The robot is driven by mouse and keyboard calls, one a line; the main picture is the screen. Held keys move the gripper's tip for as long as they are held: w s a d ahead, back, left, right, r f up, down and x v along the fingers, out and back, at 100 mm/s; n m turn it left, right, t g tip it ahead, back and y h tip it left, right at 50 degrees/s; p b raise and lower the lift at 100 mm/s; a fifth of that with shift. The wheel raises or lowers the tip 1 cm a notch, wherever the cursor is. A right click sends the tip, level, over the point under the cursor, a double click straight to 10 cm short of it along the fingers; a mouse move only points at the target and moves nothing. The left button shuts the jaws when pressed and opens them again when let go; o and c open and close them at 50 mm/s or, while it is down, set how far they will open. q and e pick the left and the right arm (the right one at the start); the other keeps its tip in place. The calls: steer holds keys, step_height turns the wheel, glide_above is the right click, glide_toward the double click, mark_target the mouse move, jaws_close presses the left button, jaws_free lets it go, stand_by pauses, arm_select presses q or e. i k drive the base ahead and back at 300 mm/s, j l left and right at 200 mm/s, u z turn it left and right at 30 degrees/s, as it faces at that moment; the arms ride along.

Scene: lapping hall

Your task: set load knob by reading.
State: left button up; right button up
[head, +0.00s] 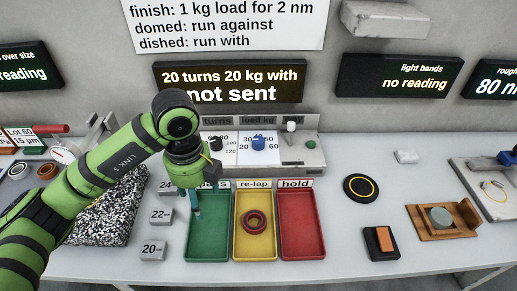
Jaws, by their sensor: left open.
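The blue load knob (258,143) sits on a white dial on the control panel (312,157) at the back; its scale is too small to read surely. The black turns knob (216,144) is left of it. The display (230,83) above reads "20 turns 20 kg with" and "not sent". The roughness display (497,80), cut off at the right, shows "80 n". The light bands display (402,77) says "no reading". My left gripper (198,208) is open, pointing down over the green tray, in front of the panel and apart from the load knob. My right gripper is out of view.
A green tray (208,252), a yellow tray (268,253) holding a reddish ring (257,221), and a red tray (302,225) stand before the panel. A white-tipped lever (291,127) and green button (310,144) are on the panel. A wall sign (225,25) gives load rules.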

mark_target(257, 141)
steer(key=i+z, duration=0.15)
steer(key=z, duration=0.2)
steer(key=i+z, duration=0.1)
steer(key=z, duration=0.2)
steer(key=i+z, duration=0.1)
steer(key=z, duration=0.25)
